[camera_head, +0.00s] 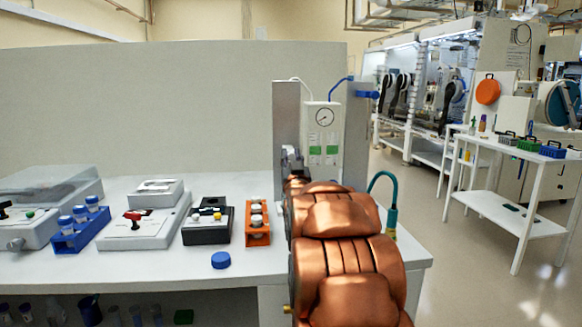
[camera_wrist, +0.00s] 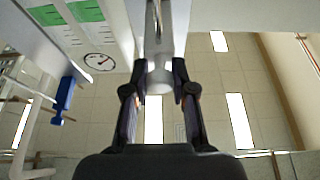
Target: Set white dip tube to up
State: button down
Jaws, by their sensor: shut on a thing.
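The thin white tube (camera_head: 301,82) arches from the top of the left grey post (camera_head: 287,115) towards the panel with the gauge (camera_head: 322,130). My gripper (camera_head: 291,158) is at the front of this post, partly hidden by my copper-coloured arm. In the wrist view my gripper (camera_wrist: 160,95) has one finger on each side of a pale cylindrical knob (camera_wrist: 160,78) and is shut on it. A thin metal rod (camera_wrist: 155,20) runs beyond the knob along the post. Whether the knob joins the white tube is hidden.
A blue tube (camera_head: 335,86) runs to the right post (camera_head: 356,130), which has a blue fitting (camera_head: 367,94). A teal hose (camera_head: 388,185) stands at the right table end. An orange rack (camera_head: 257,238), a black box (camera_head: 207,232) and a blue cap (camera_head: 220,260) lie to the left.

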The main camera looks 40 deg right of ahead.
notch_tip(320, 180, up, 18)
jog(key=p, duration=0.1)
jog(key=shift+s+r, duration=0.1)
jog(key=shift+r, duration=0.05)
jog(key=c, duration=1.3)
grip_release()
jog(key=shift+p, duration=0.3)
jog(key=shift+c, duration=0.2)
jog(key=o, duration=0.4)
jog(key=shift+f, duration=0.2)
jog(key=shift+f, duration=0.1)
